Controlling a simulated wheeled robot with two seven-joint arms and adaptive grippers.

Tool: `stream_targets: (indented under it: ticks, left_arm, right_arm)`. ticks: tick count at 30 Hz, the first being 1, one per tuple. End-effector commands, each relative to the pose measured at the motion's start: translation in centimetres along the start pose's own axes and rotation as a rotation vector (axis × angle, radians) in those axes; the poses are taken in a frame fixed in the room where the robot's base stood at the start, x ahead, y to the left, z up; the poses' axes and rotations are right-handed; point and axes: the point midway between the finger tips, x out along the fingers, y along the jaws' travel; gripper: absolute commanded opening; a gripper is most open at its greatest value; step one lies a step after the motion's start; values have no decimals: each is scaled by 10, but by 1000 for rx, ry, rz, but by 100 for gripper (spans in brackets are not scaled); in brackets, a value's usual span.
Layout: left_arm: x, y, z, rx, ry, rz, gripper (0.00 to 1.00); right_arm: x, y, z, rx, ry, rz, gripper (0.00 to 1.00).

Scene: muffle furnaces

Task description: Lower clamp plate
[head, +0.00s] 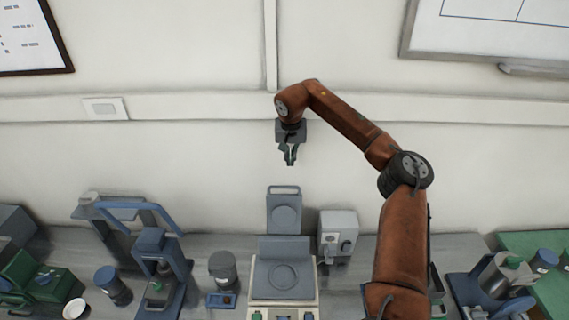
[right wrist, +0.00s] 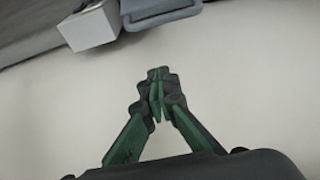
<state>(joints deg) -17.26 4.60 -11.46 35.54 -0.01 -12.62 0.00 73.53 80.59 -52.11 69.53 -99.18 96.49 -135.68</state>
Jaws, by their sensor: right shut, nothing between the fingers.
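A blue-grey plate (head: 284,212), which looks like the clamp plate, stands raised at the back of a pale bench device (head: 257,300). It has a slot near its top edge and a round disc on its face. The device's lower grey bed (head: 262,285) carries a round ring mark. My right gripper (head: 289,155) is shut and empty above the raised plate, apart from it, fingers pointing down. In the right wrist view the shut green-and-black fingers (right wrist: 157,82) show against a pale surface, with part of the blue-grey plate (right wrist: 160,9) at the top edge. My left gripper is out of view.
A grey box with a dial (head: 338,232) stands right of the plate. A grey cylinder (head: 222,266) and a blue press-like frame (head: 160,250) stand to the left. My right arm covers part of the bench at the right.

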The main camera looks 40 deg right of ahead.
Motion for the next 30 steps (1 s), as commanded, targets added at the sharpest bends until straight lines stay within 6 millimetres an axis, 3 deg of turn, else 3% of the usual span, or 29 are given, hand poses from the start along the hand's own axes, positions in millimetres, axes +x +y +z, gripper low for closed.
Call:
stream_targets:
  ticks: [12,21,30]
  left_arm:
    - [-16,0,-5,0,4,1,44]
    - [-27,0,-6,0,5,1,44]
    - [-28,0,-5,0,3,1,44]
  right_arm:
    - [84,-1,2,2,-5,-2,0]
    - [72,-1,32,1,0,-4,0]
    - [71,-2,39,3,-2,-5,0]
